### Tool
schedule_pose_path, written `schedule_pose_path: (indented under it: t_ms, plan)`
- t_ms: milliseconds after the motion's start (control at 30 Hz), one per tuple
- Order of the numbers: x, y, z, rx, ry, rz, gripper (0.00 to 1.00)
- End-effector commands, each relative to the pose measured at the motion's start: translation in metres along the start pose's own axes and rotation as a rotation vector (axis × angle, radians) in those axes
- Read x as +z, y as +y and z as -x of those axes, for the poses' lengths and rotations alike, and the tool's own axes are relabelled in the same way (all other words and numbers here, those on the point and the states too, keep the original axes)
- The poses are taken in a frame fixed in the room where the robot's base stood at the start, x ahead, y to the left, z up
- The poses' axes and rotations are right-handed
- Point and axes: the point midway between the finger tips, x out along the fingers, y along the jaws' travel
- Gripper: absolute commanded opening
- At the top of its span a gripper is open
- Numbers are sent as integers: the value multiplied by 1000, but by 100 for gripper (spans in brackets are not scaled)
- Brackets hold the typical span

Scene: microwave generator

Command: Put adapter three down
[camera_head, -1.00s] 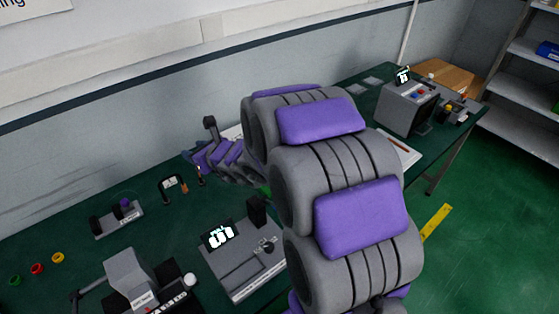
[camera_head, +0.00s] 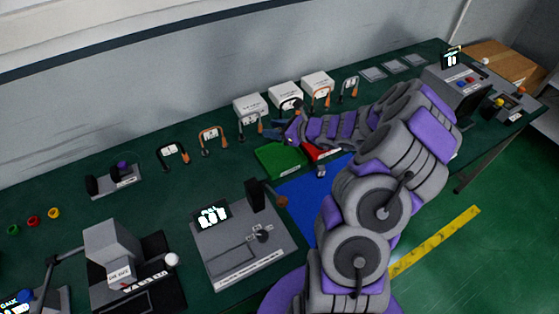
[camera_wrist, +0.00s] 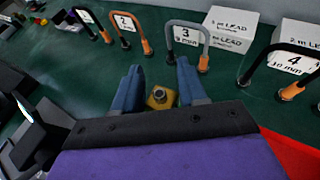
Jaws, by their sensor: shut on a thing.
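My gripper (camera_wrist: 160,75) has its two blue fingers on either side of a small gold piece (camera_wrist: 161,98), low between them. I take this piece for the adapter, but no number shows on it. A grey arch labelled 3 (camera_wrist: 187,33) stands on the green bench just beyond the fingertips. In the head view my gripper (camera_head: 276,131) is low over the bench, beside an arch (camera_head: 250,125) and partly hidden by my wrist. The held piece cannot be made out there.
Arches labelled 2 (camera_wrist: 127,22) and 4 (camera_wrist: 293,60) stand either side. White lead boxes (camera_wrist: 228,28) are behind. A green mat (camera_head: 278,160), a red patch (camera_head: 322,152) and a blue mat (camera_head: 315,200) lie in front. A grey device (camera_head: 240,245) stands nearer.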

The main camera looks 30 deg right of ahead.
Motion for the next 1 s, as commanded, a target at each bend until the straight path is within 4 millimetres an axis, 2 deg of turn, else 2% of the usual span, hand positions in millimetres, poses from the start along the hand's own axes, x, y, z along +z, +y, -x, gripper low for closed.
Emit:
schedule_pose_path:
  t_ms: [67, 300, 567, 767, 1000]
  plan:
    - [-11, -3, 0, 0, 0, 1, 2]
    - [-49, 3, -20, 2, 6, 5, 2]
    - [-67, 1, -26, 0, 4, 9, 2]
    - [-96, -2, -35, 3, 5, 3, 2]
    - [-97, -1, -37, 1, 3, 7, 2]
